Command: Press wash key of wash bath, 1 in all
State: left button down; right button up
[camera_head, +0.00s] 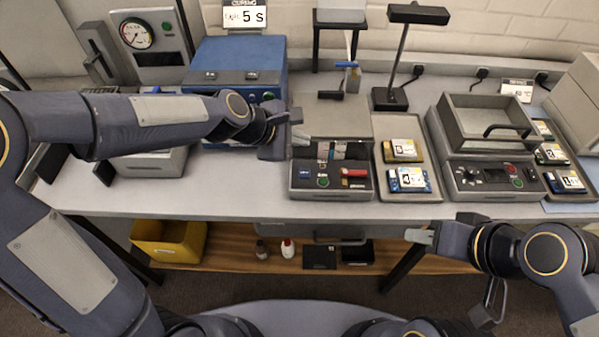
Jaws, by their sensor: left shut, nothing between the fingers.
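No label that I can read names the wash bath. A grey bath-like unit (487,123) with a black-handled lid stands at the right, with a dark front panel (492,177) carrying a knob and small green and red keys. A lower grey unit (331,192) in the middle has a blue key (304,174), a green key (323,181) and a red part on its front. My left gripper (300,138) is shut and empty, just above the back left corner of this middle unit. My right gripper (419,236) is in front of the bench edge, seen side-on, with no object visible in it.
A blue cabinet (240,62) stands behind my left arm. Bare bench (230,195) lies left of the middle unit.

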pick_arm(q)
jog(key=shift+w+d+f, duration=0.1)
dwell(0.3)
jog(key=b, duration=0.8)
send_over(300, 175)
notch_tip(300, 175, down, 8)
jog(key=shift+f, duration=0.1)
jog(key=shift+f+b, duration=0.3)
jog(key=shift+f, duration=0.05)
dwell(1.3)
jog(key=shift+f+b, duration=0.3)
jog(key=shift+f, duration=0.1)
jog(key=shift+f+b, duration=0.3)
jog(key=shift+f, duration=0.1)
dwell(0.4)
dwell(0.3)
jog(key=shift+r+p, duration=0.8)
jog(key=shift+p, duration=0.05)
